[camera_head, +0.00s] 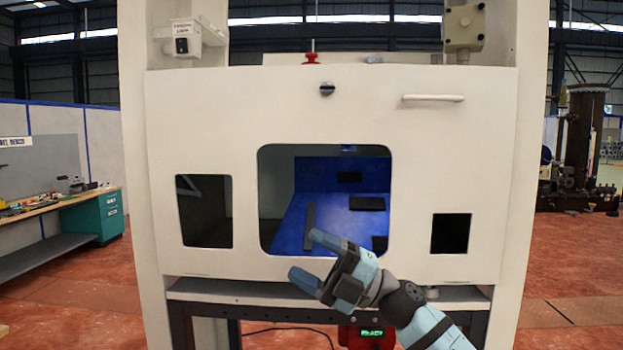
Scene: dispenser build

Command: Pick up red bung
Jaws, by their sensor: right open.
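A small red piece (311,58), which looks like the red bung, sits at the top edge of the white cabinet (420,125), left of the middle. Its lower end is hidden behind the front panel's edge. My right gripper (312,260) is in front of the cabinet, low and well below the red piece. Its two blue fingers are spread apart and point to the left, with nothing between them. The upper finger overlaps the lower edge of the middle window. My left gripper is not in view.
The front panel has a large middle window showing a blue interior (340,217) with several dark pieces. Smaller dark openings (204,211) (450,233) flank it. A handle (432,98) and dark knob (327,89) stick out above. Boxes hang on both posts. A workbench (60,225) stands left.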

